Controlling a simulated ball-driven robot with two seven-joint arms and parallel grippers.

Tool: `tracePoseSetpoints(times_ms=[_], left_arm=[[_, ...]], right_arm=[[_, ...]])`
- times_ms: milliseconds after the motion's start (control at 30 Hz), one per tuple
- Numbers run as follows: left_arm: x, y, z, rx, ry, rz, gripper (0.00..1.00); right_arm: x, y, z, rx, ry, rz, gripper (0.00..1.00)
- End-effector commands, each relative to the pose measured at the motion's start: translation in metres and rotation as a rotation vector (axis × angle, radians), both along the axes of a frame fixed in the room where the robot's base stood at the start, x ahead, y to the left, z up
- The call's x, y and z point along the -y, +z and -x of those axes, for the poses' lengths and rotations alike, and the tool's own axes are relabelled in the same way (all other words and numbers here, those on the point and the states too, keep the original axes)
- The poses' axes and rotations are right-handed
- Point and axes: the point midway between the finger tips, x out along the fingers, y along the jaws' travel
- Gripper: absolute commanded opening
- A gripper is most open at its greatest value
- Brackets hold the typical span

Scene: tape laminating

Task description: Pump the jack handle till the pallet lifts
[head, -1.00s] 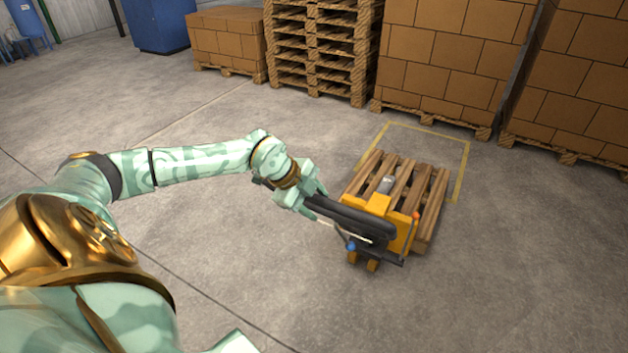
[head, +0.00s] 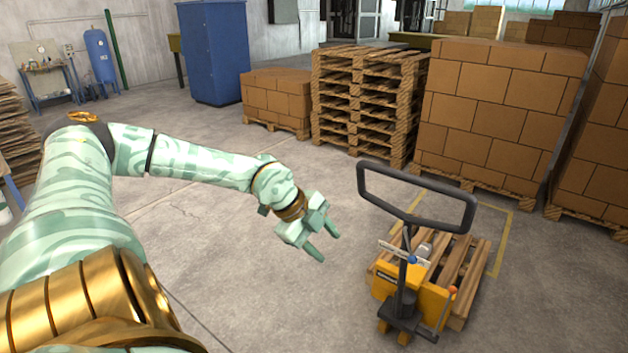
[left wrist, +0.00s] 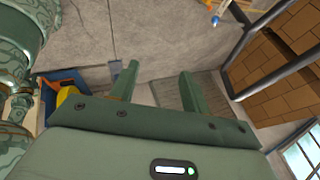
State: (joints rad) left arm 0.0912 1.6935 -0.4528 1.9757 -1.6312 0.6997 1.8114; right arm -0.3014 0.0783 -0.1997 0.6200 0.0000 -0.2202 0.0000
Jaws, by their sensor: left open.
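The jack handle (head: 418,222) is a black loop on a post, standing raised above the yellow pallet jack (head: 398,291). Part of the black loop also shows at the right of the left wrist view (left wrist: 272,62). The wooden pallet (head: 475,262) sits over the jack's forks, low to the floor; any gap beneath it is too small to tell. My left gripper (head: 324,245) is open and empty, left of the handle loop and apart from it. Its two fingers (left wrist: 156,82) show spread with nothing between them. My right gripper is in neither view.
A yellow floor outline (head: 506,237) surrounds the pallet area. Behind stand stacked empty pallets (head: 366,100) and boxes on pallets (head: 497,115). A blue cabinet (head: 213,52) stands at the back left. The floor left of the jack is clear.

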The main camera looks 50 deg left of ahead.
Motion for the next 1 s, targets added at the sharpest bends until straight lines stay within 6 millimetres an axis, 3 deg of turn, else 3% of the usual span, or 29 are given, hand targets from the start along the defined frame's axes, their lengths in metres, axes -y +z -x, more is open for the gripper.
tracePoseSetpoints(times_ms=[33,200,867,1000], left_arm=[[-0.004,0.012,0.004,0.000,0.002,-0.007,0.47],[-0.009,0.027,0.013,0.002,0.001,-0.002,0.47],[-0.010,0.029,0.015,0.003,0.001,0.000,0.47],[-0.010,0.030,0.013,0.041,-0.074,-0.042,0.47]], right_arm=[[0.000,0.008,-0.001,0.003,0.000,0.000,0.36],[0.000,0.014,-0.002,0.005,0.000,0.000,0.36],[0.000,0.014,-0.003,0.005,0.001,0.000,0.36],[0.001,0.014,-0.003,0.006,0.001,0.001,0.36]])
